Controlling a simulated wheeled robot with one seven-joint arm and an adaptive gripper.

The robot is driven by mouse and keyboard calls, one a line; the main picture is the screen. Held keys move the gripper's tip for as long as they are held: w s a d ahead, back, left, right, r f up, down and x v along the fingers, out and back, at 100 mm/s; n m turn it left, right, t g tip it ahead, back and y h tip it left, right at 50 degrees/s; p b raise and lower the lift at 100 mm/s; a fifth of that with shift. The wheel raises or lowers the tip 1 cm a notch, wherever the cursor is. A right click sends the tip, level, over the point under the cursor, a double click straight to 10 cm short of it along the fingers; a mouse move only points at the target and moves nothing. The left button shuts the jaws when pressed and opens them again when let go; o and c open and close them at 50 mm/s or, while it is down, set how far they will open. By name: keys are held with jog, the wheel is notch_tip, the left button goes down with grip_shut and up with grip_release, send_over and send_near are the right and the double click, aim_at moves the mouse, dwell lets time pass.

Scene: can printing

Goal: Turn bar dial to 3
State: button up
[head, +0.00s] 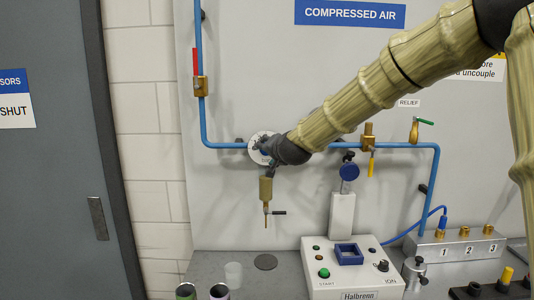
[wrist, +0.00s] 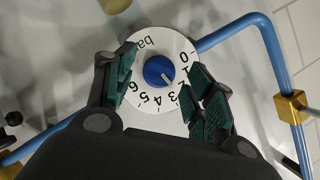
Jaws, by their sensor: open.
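The bar dial (wrist: 150,42) is a white round face with numbers up to 6 and "bar" printed on it, and a blue knob (wrist: 156,70) at its centre. The knob's pale mark points to the lower right in the wrist view, around 2 to 3; I cannot tell exactly where. My gripper (wrist: 163,80) is open, with its green-padded fingers on either side of the knob and apart from it. The right finger covers part of the scale. In the head view the dial (head: 256,137) sits on the blue pipe, mostly hidden behind my gripper (head: 268,148).
Blue pipe (head: 201,110) runs along the wall panel with brass valves (head: 368,143) to the right. A brass fitting (head: 266,189) hangs below the dial. The bench below holds a white printing machine (head: 325,270), cans (head: 219,291) and a numbered manifold (head: 450,248).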

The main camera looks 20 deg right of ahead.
jog(key=v, duration=1)
jog(key=shift+d+f, duration=0.1)
notch_tip(320, 180, down, 8)
jog(key=w+a+n+t+h+b, duration=0.2)
jog(key=a+n+t+h+b, duration=0.1)
jog(key=n+t+h+b, duration=0.3)
jog(key=w+d+r+p, duration=0.1)
jog(key=w+r+p, duration=0.1)
jog(key=w, duration=0.3)
jog(key=w+d+r+n+t+p, duration=0.1)
jog(key=w+r+p, duration=0.1)
jog(key=w+p, duration=0.1)
jog(key=shift+w+d+y, duration=0.3)
jog(key=shift+w+d, duration=0.05)
jog(key=shift+w, duration=0.55)
jog(key=shift+f, duration=0.1)
jog(key=c, duration=1)
